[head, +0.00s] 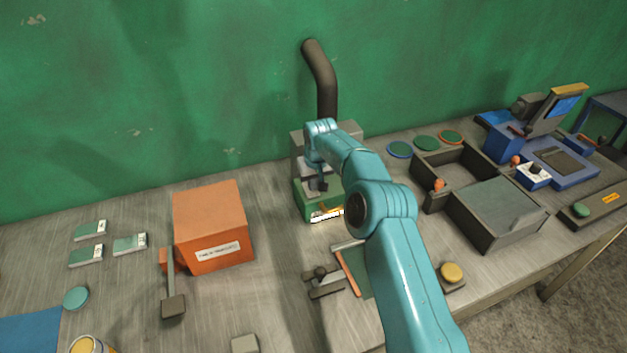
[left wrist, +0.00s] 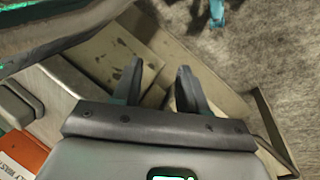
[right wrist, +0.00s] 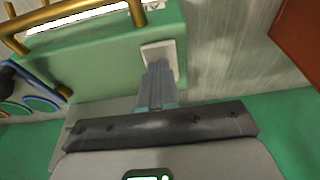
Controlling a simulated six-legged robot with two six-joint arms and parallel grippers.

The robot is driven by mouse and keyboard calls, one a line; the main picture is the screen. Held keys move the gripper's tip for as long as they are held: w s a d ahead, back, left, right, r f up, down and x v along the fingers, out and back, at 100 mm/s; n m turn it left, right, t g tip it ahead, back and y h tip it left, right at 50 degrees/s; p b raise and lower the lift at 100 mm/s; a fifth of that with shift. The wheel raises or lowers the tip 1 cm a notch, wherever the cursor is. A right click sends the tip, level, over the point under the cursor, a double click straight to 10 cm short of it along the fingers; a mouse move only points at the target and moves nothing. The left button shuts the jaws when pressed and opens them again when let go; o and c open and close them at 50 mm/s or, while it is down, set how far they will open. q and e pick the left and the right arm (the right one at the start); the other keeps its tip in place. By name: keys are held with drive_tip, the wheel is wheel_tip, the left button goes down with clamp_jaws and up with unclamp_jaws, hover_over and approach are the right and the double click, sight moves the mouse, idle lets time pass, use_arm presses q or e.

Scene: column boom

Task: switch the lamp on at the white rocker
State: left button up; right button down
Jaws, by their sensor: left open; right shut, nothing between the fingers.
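The lamp is a green box (head: 304,205) with a bright white strip (head: 327,215) on its front. In the right wrist view the green box (right wrist: 110,65) has brass-coloured bars beside its glowing strip (right wrist: 75,17). A white rocker (right wrist: 160,48) sits on the box's side, and my right gripper's shut fingers (right wrist: 157,72) are at it, overlapping its lower part. I cannot tell whether they touch. In the head view my right gripper (head: 322,188) is over the box and the rocker is hidden. My left gripper (left wrist: 157,82) is open and empty, seen only in its own wrist view.
An orange box (head: 210,225) stands left of the lamp. A dark bent pipe (head: 321,75) rises behind it. Grey bins (head: 445,165) and a blue device (head: 545,165) stand to the right. Small tags and a teal disc (head: 76,298) lie at the left of the bench.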

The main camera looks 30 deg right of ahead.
sight(314, 193)
idle(0.3)
drive_tip(key=v, duration=0.1)
drive_tip(key=p+v, duration=0.1)
drive_tip(key=v, duration=0.2)
drive_tip(key=shift+w+d+r, duration=0.1)
drive_tip(key=shift+w+r, duration=0.1)
drive_tip(key=shift+r, duration=0.25)
drive_tip(key=s+b+v, duration=0.2)
drive_tip(key=b+v, duration=0.1)
drive_tip(key=v, duration=0.6)
drive_tip(key=shift+a+f, duration=0.3)
drive_tip(key=shift+a, duration=0.05)
drive_tip(key=shift+s, duration=0.1)
